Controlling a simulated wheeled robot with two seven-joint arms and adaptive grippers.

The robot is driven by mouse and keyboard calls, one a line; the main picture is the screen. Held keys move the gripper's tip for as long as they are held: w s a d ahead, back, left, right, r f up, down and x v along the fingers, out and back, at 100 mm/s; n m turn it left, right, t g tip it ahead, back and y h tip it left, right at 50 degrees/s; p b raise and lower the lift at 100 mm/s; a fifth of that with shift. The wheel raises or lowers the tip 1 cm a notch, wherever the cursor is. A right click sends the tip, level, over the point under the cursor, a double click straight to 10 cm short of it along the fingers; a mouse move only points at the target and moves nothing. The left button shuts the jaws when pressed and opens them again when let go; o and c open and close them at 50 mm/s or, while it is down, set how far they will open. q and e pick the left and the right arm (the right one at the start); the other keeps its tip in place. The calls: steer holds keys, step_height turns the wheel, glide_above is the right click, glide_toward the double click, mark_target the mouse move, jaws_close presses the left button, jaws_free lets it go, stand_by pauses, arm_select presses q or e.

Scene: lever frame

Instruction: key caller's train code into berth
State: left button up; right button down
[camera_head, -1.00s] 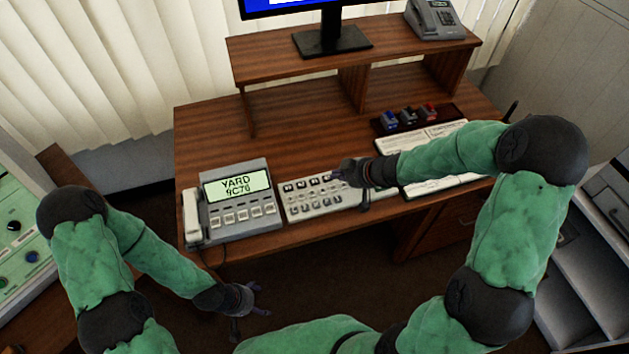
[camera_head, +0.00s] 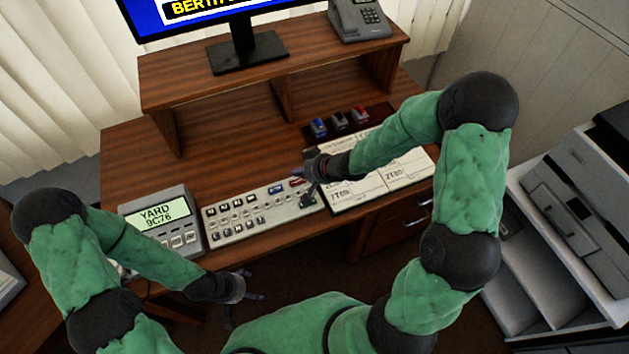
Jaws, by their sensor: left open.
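The caller's phone (camera_head: 160,218) stands at the desk's left; its screen reads "YARD 9C76". The grey keypad panel (camera_head: 237,220) lies to its right, with several pale keys, a blue key and a red key. My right gripper (camera_head: 311,178) is over the panel's right end, beside the red key; whether it touches anything and how its fingers stand I cannot tell. My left gripper (camera_head: 249,285) is open and empty, in front of the desk and below its edge. A monitor (camera_head: 245,45) stands on the shelf; its screen is cut off, with "BERTH" partly legible.
A paper form (camera_head: 395,172) lies right of the panel. Several coloured blocks, including a blue one (camera_head: 318,127), sit in a dark tray behind it. A second phone (camera_head: 358,18) stands on the shelf. A grey printer (camera_head: 570,200) is at the right. The desk behind the panel is clear.

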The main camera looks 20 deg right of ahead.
stand_by(0.3)
steer(key=b, duration=0.9)
glide_above(301, 193)
step_height(301, 193, down, 7)
steer(key=shift+f, duration=0.2)
steer(key=shift+f+b, duration=0.3)
steer(key=shift+f, duration=0.4)
steer(key=shift+f, duration=0.15)
stand_by(0.5)
steer(key=shift+f, duration=0.25)
